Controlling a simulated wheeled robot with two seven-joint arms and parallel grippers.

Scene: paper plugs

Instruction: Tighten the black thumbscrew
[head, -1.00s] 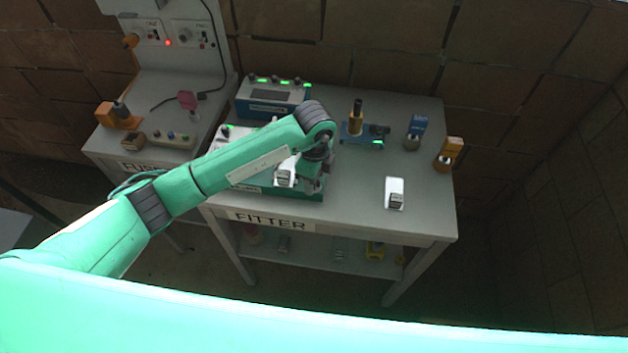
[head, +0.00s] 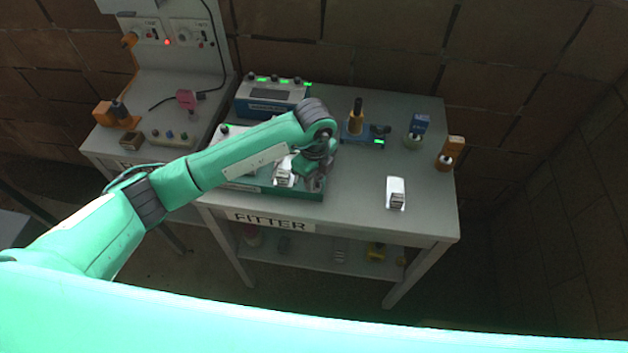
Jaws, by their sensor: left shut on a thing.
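My left gripper (head: 315,182) is at the right end of a green-and-white fixture (head: 295,191) on the FITTER table. It points down and is shut on a small part there, which looks to be the black thumbscrew. The fingers and wrist hide the thumbscrew itself, so its seating cannot be told. A white block (head: 284,172) on the fixture shows just left of the gripper. My left forearm covers much of the fixture's middle. My right gripper is not in view.
A blue stand with a dark-and-orange post (head: 356,122), two small clamp-like items at the right, and a white piece (head: 396,192) stand on the table (head: 350,210). The right front is mostly clear.

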